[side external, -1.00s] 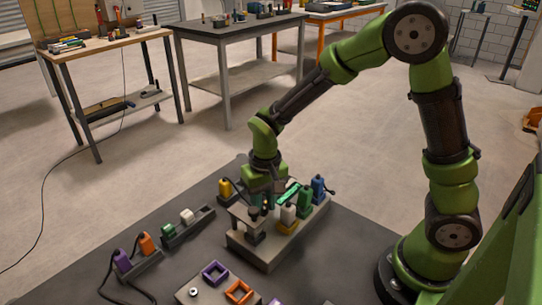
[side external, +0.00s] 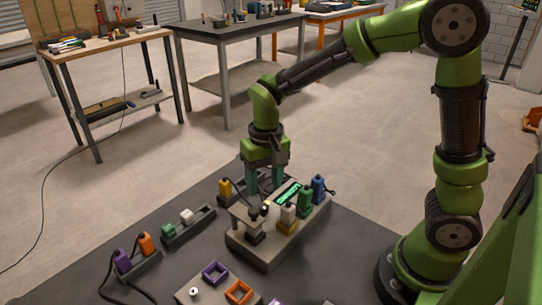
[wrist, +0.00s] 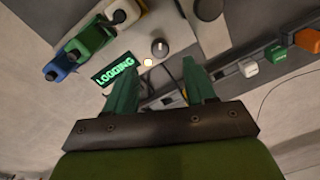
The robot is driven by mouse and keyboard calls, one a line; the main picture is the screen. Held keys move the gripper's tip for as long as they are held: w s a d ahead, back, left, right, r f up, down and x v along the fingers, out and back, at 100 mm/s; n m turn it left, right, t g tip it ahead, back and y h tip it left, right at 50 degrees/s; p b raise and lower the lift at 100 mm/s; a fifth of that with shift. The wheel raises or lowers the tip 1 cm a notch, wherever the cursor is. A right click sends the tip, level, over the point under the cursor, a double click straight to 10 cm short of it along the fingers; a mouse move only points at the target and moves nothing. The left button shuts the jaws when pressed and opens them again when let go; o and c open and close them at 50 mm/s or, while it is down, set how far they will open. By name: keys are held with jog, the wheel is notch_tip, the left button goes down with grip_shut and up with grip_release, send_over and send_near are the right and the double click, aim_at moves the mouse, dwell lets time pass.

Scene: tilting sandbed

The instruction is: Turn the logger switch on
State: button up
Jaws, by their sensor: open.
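The logger is a grey box (side external: 268,255) on the dark bench, with a lit green display (side external: 289,194) on top. In the wrist view the display (wrist: 115,70) reads "LOGGING". A small warm-lit lamp (wrist: 148,62) glows beside the display, and a dark round knob (wrist: 160,47) is close to it.
A yellow plug (side external: 225,188) stands behind left. A strip (side external: 190,230) with green and white plugs lies left. Purple and orange square frames (side external: 238,292) lie in front.

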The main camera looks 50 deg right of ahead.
aim_at(265, 204)
notch_tip(265, 204, up, 10)
jog(key=shift+d+r, duration=0.2)
jog(key=shift+s, duration=0.1)
jog(key=s+d+r+t+y, duration=0.1)
jog(key=s+d+t, duration=0.1)
jog(key=s+t, duration=0.5)
jog(key=s, duration=0.5)
jog(key=shift+d+r, duration=0.35)
jog(key=shift+d, duration=0.05)
dwell(0.5)
